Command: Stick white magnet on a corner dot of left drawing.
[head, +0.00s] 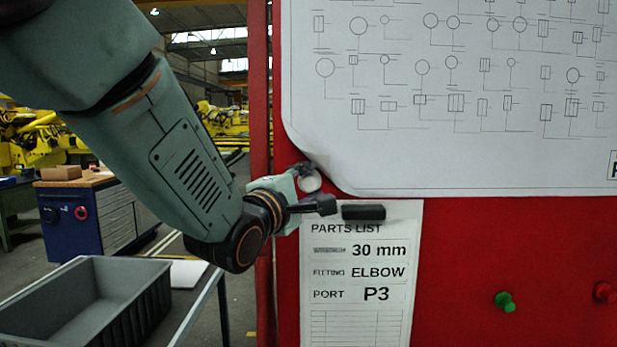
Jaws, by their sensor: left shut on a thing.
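The drawing (450,95) is a large white sheet with rows of small symbols on the red board, at the upper right of the head view. Its lower left corner curls away from the board. My left gripper (308,190) is at that curled corner and is shut on the white magnet (310,181). The magnet shows as a small pale round shape at the fingertips, just beside the curl. I cannot tell whether it touches the sheet or the board. No corner dot can be made out here. My right gripper is not in view.
A parts list sheet (360,275) hangs below, with a black bar magnet (363,212) at its top. A green magnet (505,301) and a red magnet (604,292) sit on the red board (460,250). A grey bin (120,290) stands at lower left.

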